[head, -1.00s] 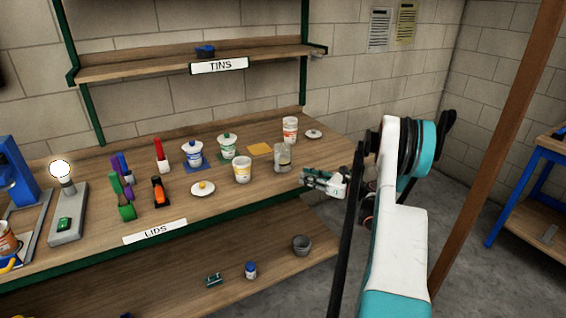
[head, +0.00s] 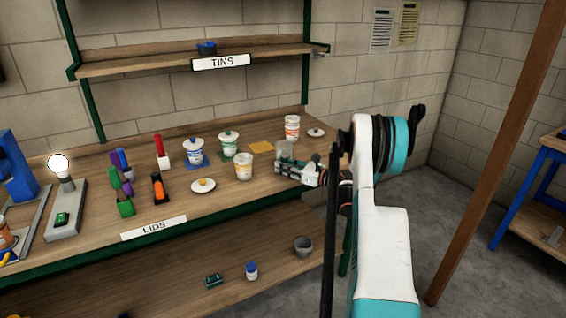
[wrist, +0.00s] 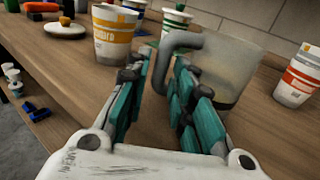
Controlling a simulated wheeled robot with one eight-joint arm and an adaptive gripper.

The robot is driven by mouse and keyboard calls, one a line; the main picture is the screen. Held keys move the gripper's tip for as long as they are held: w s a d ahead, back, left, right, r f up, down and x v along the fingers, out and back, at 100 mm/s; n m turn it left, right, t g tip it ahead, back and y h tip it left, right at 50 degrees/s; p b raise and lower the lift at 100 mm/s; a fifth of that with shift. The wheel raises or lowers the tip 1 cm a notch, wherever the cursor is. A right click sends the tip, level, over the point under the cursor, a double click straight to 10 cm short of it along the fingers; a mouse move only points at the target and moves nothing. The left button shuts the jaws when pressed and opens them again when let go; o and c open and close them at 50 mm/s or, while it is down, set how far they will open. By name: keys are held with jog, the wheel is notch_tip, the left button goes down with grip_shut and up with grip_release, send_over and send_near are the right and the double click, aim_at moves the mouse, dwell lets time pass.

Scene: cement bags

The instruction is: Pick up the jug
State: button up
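The jug (wrist: 228,68) is a translucent grey vessel with a thick grey handle (wrist: 182,42), standing upright on the wooden bench. In the head view the jug (head: 284,149) is partly hidden behind my gripper (head: 283,168). In the wrist view my gripper (wrist: 163,70) is open, its teal-padded fingers apart. The jug's handle appears in the gap between the fingertips, with its body behind the right finger. I see no clear grip on the handle, and contact cannot be told.
A yellow-labelled tub (head: 244,167) stands close left of the gripper. A green-lidded tub (head: 229,143) and a white lid (head: 203,185) are farther left. The bench's front edge is near.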

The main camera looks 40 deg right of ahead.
jog(key=x, duration=0.2)
jog(key=shift+w, duration=0.25)
jog(key=shift+c, duration=0.4)
grip_shut()
jog(key=shift+r, duration=0.1)
notch_tip(320, 180, up, 20)
jog(key=p, duration=0.6)
